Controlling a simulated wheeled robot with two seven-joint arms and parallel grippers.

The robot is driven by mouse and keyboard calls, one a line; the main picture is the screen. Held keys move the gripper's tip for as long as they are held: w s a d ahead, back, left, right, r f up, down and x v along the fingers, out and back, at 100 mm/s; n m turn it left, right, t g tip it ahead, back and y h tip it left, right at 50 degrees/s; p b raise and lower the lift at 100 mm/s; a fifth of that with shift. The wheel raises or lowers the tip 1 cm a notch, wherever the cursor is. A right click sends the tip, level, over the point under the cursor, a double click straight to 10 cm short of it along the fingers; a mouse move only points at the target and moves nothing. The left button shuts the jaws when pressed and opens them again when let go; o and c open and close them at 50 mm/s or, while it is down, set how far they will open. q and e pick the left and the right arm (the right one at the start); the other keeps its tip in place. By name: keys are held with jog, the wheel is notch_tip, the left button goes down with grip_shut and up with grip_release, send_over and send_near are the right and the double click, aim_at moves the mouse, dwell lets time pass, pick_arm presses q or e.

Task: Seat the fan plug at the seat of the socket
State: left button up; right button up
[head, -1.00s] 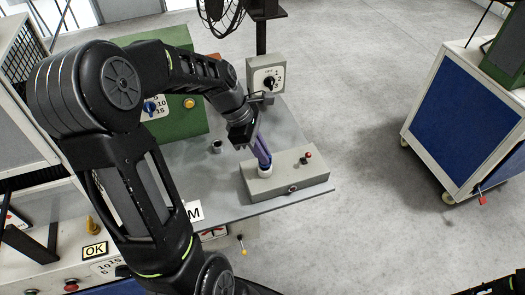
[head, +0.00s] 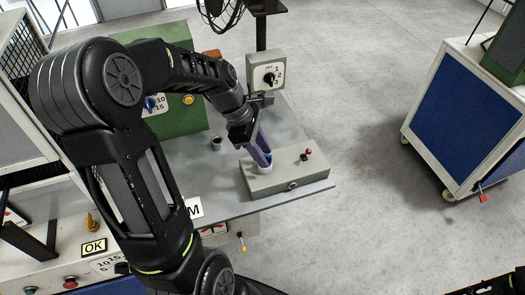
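A grey socket box (head: 310,176) lies on the grey bench top, with a small red-tipped lever on top and a round port on its front. A short white round piece (head: 265,168) stands at the box's left end; I cannot tell whether it is the plug or the seat's collar. My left gripper (head: 261,158) comes down over it from above left. Its purple fingers look spread apart, with their tips just above or around the white piece. The fingers hide part of what is between them. My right gripper is not in view; only a dark piece of my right arm shows at the bottom right.
A black fan (head: 222,12) stands at the back, with a grey dial box (head: 266,74) in front. A green box (head: 180,98) stands at the bench's left. A small metal cylinder (head: 217,143) is on the bench. A blue-and-white cart (head: 464,115) stands right, past open floor.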

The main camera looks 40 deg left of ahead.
pick_arm(q)
jog(key=v, duration=0.7)
jog(key=shift+a+r+b, duration=0.15)
jog(key=shift+r+b, duration=0.15)
jog(key=shift+r, duration=0.05)
dwell(0.7)
